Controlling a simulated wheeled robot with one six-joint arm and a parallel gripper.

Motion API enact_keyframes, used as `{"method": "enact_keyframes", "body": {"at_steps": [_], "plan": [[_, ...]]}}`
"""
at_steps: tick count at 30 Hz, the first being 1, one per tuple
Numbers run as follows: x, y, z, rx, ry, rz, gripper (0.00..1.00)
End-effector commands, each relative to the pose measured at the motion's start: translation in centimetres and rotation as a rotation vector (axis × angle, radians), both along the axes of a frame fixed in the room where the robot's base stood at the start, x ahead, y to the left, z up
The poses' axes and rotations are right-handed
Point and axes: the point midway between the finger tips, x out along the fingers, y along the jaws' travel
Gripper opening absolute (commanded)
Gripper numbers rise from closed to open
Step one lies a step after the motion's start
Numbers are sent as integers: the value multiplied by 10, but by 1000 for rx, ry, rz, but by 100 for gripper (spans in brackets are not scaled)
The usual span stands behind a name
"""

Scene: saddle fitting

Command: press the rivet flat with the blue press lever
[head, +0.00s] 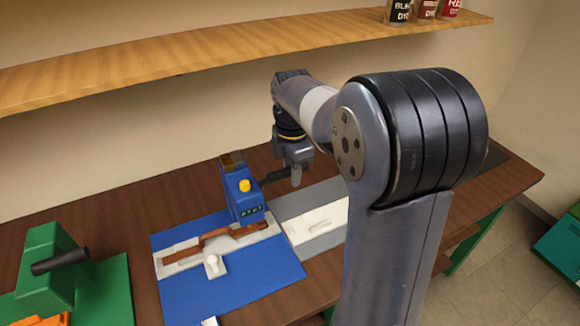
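The blue press (240,200) stands at the back of a blue mat, with a yellow knob (244,185) on its front. Its dark lever (274,177) sticks out to the right towards my gripper. My gripper (296,180) points down at the lever's outer end. It overlaps the lever end in this view; I cannot tell whether it touches or grips it. The fingers are too small to show their opening. A brown strap (215,240) lies in a pale fixture (176,266) in front of the press, one part running close to the press. I cannot make out the rivet.
A green press (45,268) with a black lever (60,261) stands at left on a green mat (112,285), an orange piece (50,320) before it. A grey mat (300,204) with a white part (318,224) lies at right. A wooden shelf (200,48) with cans hangs above.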

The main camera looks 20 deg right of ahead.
Motion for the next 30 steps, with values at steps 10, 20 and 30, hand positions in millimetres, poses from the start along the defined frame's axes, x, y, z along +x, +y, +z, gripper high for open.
{"method": "enact_keyframes", "body": {"at_steps": [10, 20, 30], "plan": [[-1, 0, -2, 0, 0, 0, 9], [-15, -3, -16, 0, 2, 0, 9], [-16, -3, -16, 0, 2, 0, 9]]}}
